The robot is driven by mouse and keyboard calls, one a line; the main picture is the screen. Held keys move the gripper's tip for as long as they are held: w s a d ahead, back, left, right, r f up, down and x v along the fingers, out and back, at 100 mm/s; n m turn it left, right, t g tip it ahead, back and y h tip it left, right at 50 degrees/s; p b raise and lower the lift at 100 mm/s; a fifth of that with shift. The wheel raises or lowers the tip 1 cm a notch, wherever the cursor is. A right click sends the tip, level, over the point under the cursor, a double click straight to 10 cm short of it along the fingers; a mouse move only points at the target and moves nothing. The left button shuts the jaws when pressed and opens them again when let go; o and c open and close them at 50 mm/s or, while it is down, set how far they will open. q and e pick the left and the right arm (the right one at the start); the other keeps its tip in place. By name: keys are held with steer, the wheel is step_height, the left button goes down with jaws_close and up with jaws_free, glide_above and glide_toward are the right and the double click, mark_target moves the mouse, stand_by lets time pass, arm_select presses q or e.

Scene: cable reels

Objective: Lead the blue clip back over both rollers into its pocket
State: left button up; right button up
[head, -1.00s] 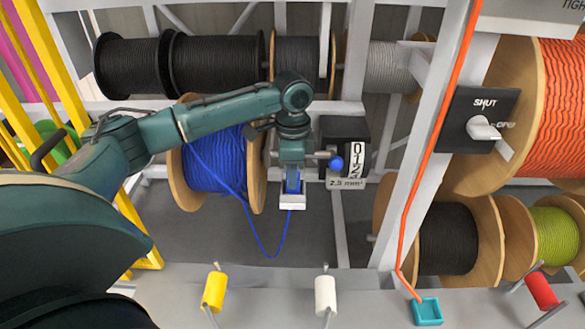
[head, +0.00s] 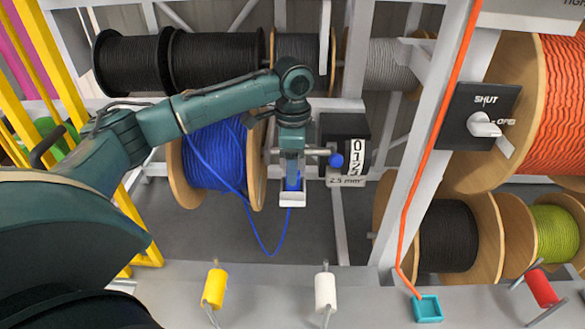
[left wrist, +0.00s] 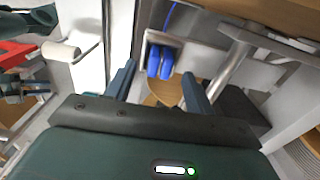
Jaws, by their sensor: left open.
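My left gripper (head: 292,182) is open above the pocket. Its two fingers (left wrist: 155,85) stand apart, one on each side of the clip, and the clip appears beyond their tips. The blue cable (head: 262,250) runs from the blue reel (head: 212,155) down in a slack loop and up to the pocket. A yellow roller (head: 214,288) and a white roller (head: 325,293) stand at the front, with no blue cable on them. My right gripper is not seen.
A black counter box (head: 340,135) with a blue knob is just right of my left gripper. A white post with an orange cable (head: 430,140) rises further right, ending at a teal pocket (head: 427,309). A red roller (head: 541,289) is front right. The floor behind the front ledge is clear.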

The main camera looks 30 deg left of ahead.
arm_select(q)
step_height(320, 180, up, 11)
steer(key=shift+r+b, duration=0.15)
steer(key=shift+b, duration=0.15)
stand_by(0.5)
